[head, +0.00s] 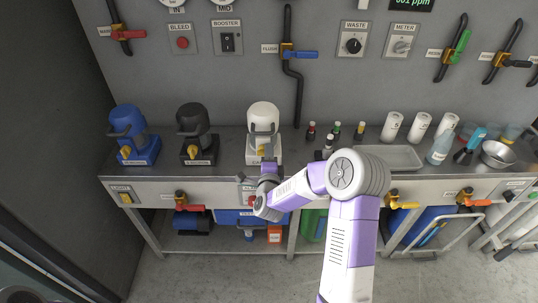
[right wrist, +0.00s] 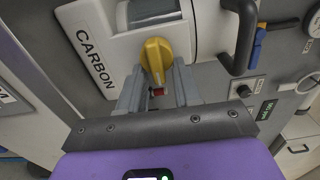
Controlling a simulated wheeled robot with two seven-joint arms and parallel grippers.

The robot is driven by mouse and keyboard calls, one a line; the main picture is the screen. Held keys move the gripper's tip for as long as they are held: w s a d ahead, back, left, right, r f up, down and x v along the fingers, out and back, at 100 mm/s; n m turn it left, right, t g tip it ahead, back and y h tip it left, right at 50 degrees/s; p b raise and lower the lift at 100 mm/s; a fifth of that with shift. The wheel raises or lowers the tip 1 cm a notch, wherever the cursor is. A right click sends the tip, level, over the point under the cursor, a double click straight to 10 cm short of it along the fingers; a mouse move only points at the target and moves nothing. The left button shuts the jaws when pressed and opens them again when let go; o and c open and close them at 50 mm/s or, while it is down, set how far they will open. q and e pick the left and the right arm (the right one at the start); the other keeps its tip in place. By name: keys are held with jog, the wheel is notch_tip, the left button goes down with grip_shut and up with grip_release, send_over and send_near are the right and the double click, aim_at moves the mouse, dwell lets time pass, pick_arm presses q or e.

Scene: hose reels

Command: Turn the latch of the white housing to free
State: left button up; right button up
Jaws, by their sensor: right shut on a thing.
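The white housing (head: 263,118) stands on the counter, rightmost of three similar housings. In the right wrist view the white housing (right wrist: 110,22) fills the top and bears a label reading CARBON. Its yellow latch (right wrist: 155,55) sits at the front, with a small red mark by its lower end. My right gripper (right wrist: 157,84) has one grey finger on each side of the latch and is shut on it. In the head view my right gripper (head: 268,164) is at the front of the white housing and partly hides the latch. My left gripper is not in view.
A black housing (head: 194,130) and a blue housing (head: 130,132) stand to the left. Small bottles (head: 335,132) and a grey tray (head: 397,158) are to the right. A blue-handled flush valve (head: 290,52) and its black pipe are on the wall behind.

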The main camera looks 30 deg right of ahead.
jog(key=o, duration=1)
jog(key=shift+o, duration=0.2)
jog(key=p+v, duration=0.1)
jog(key=v, duration=0.6)
jog(key=shift+s, duration=0.25)
jog(key=shift+a, duration=0.15)
